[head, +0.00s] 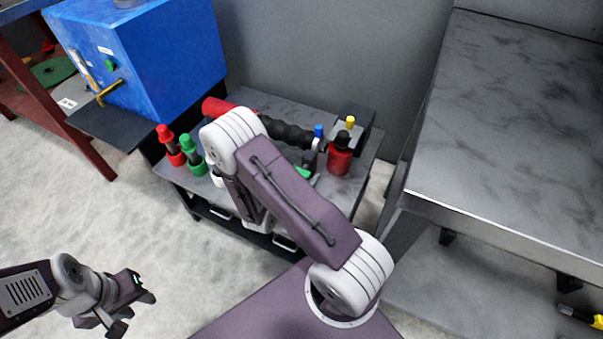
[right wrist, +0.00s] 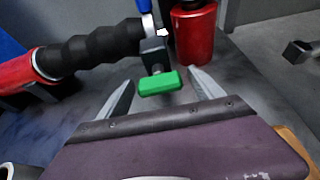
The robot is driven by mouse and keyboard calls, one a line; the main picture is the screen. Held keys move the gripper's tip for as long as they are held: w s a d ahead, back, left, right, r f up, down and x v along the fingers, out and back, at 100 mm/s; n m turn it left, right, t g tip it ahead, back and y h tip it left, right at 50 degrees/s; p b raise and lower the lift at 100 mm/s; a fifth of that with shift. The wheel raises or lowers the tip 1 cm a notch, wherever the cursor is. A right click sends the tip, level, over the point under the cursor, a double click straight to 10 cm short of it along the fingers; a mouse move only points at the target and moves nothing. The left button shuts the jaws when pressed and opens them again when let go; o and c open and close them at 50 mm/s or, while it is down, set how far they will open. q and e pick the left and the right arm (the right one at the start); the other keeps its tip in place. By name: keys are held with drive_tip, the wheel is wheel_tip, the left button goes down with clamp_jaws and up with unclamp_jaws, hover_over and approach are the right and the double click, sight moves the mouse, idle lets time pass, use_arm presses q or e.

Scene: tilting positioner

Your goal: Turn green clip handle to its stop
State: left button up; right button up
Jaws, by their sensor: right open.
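The green clip handle (right wrist: 160,84) is a short green bar on a dark bracket, seen in the right wrist view. In the head view a small green part of it (head: 303,172) shows beside my right arm. My right gripper (right wrist: 161,76) is open, with one finger on each side of the handle. A gap shows between each finger and the handle, and I see no contact. In the head view my arm mostly hides this gripper. My left gripper (head: 136,312) is at the lower left over the floor, with its fingers apart and nothing between them.
A black ribbed hose with a red end (right wrist: 90,52) lies left of the handle. A red bottle (right wrist: 195,35) stands just behind it. Red and green bottles (head: 190,155) stand on the cart top (head: 290,112). A blue cabinet (head: 170,50) and a grey bench (head: 510,130) flank the cart.

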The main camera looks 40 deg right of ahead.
drive_tip(key=p+v, duration=0.3)
drive_tip(key=v, duration=0.5)
drive_tip(key=shift+s+a+r, duration=0.1)
drive_tip(key=shift+a+r, duration=0.05)
drive_tip(key=shift+a, duration=0.1)
drive_tip(key=shift+s+a, duration=0.1)
drive_tip(key=shift+a, duration=0.05)
